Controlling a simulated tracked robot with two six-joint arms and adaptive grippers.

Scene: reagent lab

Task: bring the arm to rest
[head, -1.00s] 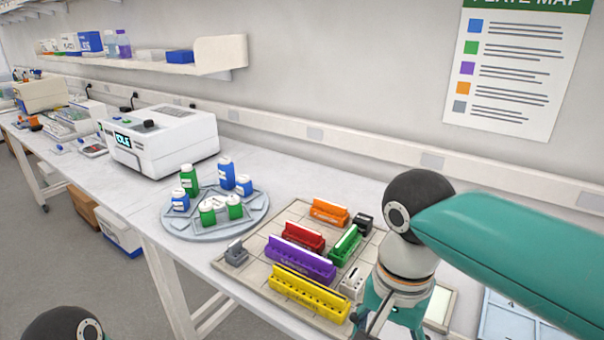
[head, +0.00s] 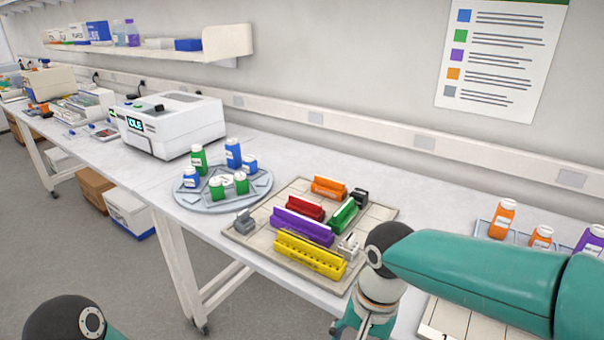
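My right arm comes in from the right edge and bends at a dark round joint. Its gripper (head: 362,327) points down in front of the bench, near the front right corner of the tiled board (head: 375,212). The gripper is partly cut off by the bottom edge, and whether its fingers are open or shut does not show. Of my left arm only a dark joint shows at the bottom left; its gripper is out of view.
The board bears yellow (head: 311,256), purple (head: 302,228), red (head: 305,208), green (head: 343,215) and orange (head: 329,188) racks. A round grey tray (head: 262,186) holds green and blue bottles. Orange bottles (head: 502,219) stand at right, behind my arm. A white machine (head: 172,125) stands farther left.

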